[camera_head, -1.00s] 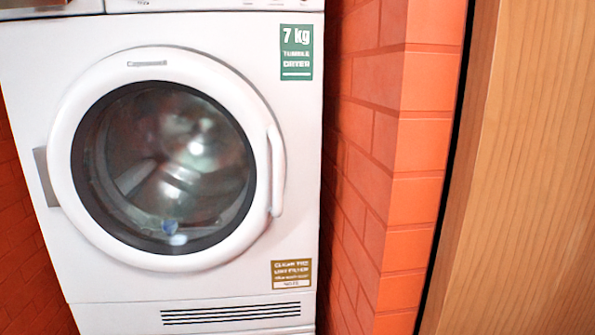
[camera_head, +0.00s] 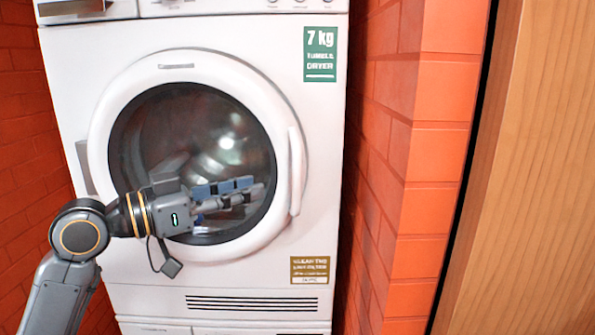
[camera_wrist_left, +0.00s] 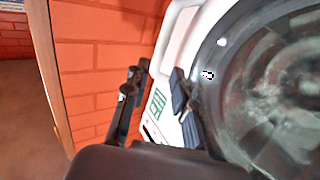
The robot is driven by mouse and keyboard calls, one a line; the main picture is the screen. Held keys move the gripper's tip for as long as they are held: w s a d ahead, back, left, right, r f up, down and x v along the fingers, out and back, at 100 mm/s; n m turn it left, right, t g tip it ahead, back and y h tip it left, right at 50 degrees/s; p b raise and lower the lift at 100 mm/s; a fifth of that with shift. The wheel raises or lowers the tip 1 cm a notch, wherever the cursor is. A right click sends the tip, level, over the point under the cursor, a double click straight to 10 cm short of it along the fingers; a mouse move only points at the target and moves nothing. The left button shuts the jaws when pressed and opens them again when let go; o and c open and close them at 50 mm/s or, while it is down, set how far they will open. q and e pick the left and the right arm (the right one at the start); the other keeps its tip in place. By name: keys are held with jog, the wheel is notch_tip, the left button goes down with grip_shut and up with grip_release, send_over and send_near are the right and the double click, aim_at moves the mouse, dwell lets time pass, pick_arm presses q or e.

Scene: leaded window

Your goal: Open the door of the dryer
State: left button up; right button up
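The white dryer (camera_head: 325,220) faces me in the head view. Its round door (camera_head: 112,100) is shut, with a white rim around dark glass. The door handle (camera_head: 296,170) is an upright white bar on the right of the rim. My left gripper (camera_head: 258,190) is in front of the lower glass, left of the handle and pointing right. It holds nothing. In the left wrist view my left gripper (camera_wrist_left: 158,72) shows a gap between its fingers, with the door glass (camera_wrist_left: 265,85) to the right. My right gripper is not in view.
An orange brick wall (camera_head: 435,150) stands close to the right of the dryer, with a wooden panel (camera_head: 540,170) beyond it. More brick wall (camera_head: 30,150) is on the left. A grey hinge plate (camera_head: 84,166) sits at the door's left edge.

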aim_at(297, 201)
pick_arm(q)
jog(key=p+x, duration=0.3)
jog(key=x, duration=0.6)
jog(key=shift+w+d+r, duration=0.1)
jog(key=shift+w+d, duration=0.5)
jog(key=shift+d, duration=0.05)
grip_shut()
